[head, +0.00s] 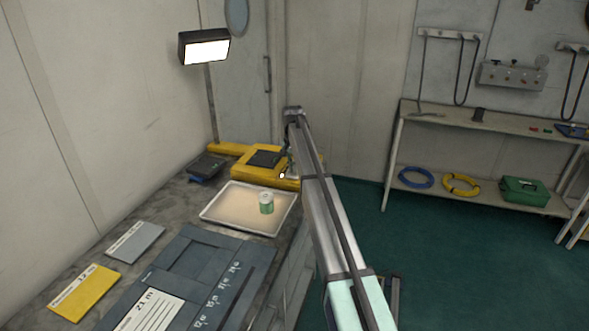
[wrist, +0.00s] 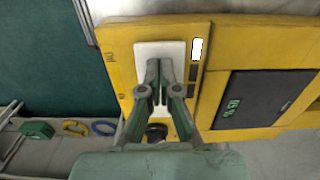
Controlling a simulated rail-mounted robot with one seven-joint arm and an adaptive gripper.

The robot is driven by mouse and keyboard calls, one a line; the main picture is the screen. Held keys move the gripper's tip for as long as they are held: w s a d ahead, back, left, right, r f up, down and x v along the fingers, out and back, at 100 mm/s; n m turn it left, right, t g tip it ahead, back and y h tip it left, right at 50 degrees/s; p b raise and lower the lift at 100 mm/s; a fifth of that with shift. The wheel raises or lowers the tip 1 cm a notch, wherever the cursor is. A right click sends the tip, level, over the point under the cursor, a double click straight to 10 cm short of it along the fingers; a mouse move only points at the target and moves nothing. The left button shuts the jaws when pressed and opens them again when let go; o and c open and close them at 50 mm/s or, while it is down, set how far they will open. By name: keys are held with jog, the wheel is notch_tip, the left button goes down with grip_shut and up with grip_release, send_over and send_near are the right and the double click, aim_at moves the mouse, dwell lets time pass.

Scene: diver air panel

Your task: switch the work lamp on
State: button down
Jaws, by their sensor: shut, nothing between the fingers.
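The work lamp (head: 204,48) stands on a post at the back of the bench, and its face is bright white. A yellow unit (head: 255,168) with a dark panel sits on the bench below it. In the wrist view, the yellow unit (wrist: 120,70) carries a white plate (wrist: 148,49), with a bright white rectangle (wrist: 197,49) beside it and a dark round knob (wrist: 156,132) below. My gripper (wrist: 160,85) is shut and empty over the white plate. Its fingers hide part of the plate, and I cannot tell whether they touch it. In the head view my arm partly hides the gripper.
Slates and cards lie nearer. A shelf table (head: 470,116) stands at right, with open floor between.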

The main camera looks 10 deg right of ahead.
jog(key=shift+r+p, duration=1.45)
jog(key=shift+r, duration=1.85)
